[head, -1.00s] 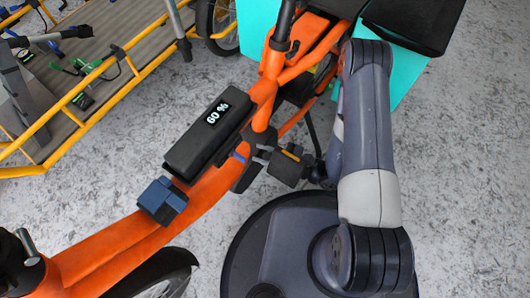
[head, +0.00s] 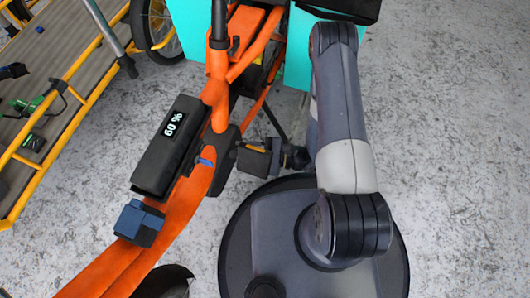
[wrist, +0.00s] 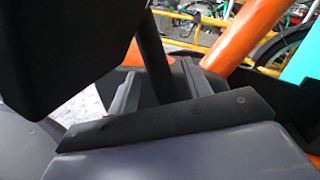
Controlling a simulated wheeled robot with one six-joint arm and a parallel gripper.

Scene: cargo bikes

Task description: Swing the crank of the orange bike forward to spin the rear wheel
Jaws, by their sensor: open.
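The orange bike (head: 219,91) stands at left in the head view. Its right pedal (head: 255,160), dark with an orange strip, sticks out beside the dark chainring cover. A bluish block (head: 140,222), apparently the other pedal, shows on the far side. My wrist reaches in low by the right pedal, and my fingers are hidden or unclear there. In the wrist view my gripper (wrist: 155,92) is open. A dark bar (wrist: 151,55), apparently the crank, runs down between the two grey fingers. I cannot tell whether they touch it. A large dark shape fills the upper left.
A black battery (head: 168,148) reading 60 % sits on the frame. Teal boxes (head: 298,62) flank the rear. A yellow-railed cargo bike (head: 75,66) stands at left. A dark rod slants beside the rear frame. The speckled floor (head: 455,150) at right is clear.

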